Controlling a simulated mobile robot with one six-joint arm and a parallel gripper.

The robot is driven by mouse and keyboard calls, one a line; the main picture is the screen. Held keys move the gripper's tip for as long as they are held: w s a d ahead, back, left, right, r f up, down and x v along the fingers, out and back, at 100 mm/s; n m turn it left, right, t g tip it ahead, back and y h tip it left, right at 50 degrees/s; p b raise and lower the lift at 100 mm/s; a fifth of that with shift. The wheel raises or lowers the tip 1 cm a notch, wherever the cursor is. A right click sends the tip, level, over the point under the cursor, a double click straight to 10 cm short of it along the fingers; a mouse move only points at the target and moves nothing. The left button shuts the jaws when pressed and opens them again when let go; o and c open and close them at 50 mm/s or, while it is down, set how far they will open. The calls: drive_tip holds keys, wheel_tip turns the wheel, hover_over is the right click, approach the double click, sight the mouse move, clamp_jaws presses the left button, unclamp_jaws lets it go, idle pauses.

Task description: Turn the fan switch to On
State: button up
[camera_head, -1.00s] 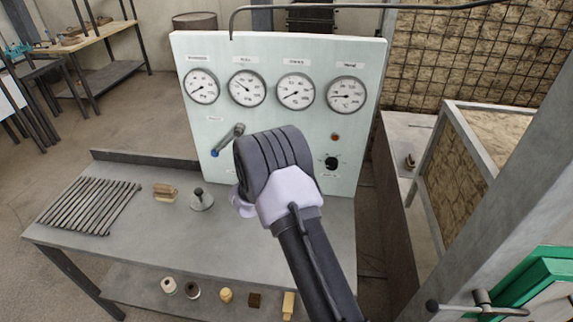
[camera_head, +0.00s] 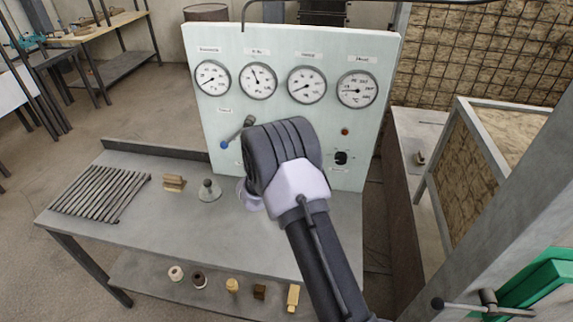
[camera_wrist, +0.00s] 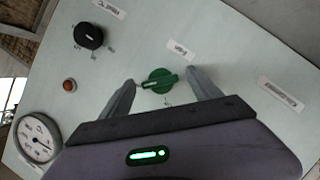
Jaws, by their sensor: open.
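A green rotary knob (camera_wrist: 160,80) sits on the pale panel in the wrist view. My gripper (camera_wrist: 161,76) is open, with one finger on each side of the green knob. I cannot tell whether either finger touches it. In the head view my arm's end hides the green knob. A black knob (camera_wrist: 88,36) is at the upper left of the wrist view; it also shows in the head view (camera_head: 341,158), right of my wrist.
The panel (camera_head: 300,120) stands upright behind a grey table (camera_head: 160,235). It carries several round gauges, a lever (camera_head: 237,132) and a red light (camera_head: 345,131). A rack of bars (camera_head: 100,194), a wooden block (camera_head: 173,183) and a grey weight (camera_head: 209,191) lie left of my arm.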

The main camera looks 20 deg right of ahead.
drive_tip(key=p+v, duration=0.3)
drive_tip(key=v, duration=1.3)
drive_tip(key=shift+a+r, duration=0.15)
drive_tip(key=shift+a, duration=0.1)
drive_tip(key=shift+s, duration=0.15)
drive_tip(key=s+a+r+m+t+y+b, duration=0.1)
drive_tip(key=s+a+r+y, duration=0.1)
drive_tip(key=a+r+y, duration=0.4)
drive_tip(key=s+a+r+m+t+y+b, duration=0.1)
drive_tip(key=a+r+m+y+b, duration=0.1)
drive_tip(key=a+r+y, duration=0.45)
drive_tip(key=s+d+r+g+b, duration=0.1)
drive_tip(key=s+g, duration=0.4)
drive_tip(key=s, duration=2.3)
drive_tip(key=shift+d+m+g+y+b, duration=0.35)
drive_tip(key=shift+d+g+y, duration=0.1)
drive_tip(key=shift+d, duration=0.2)
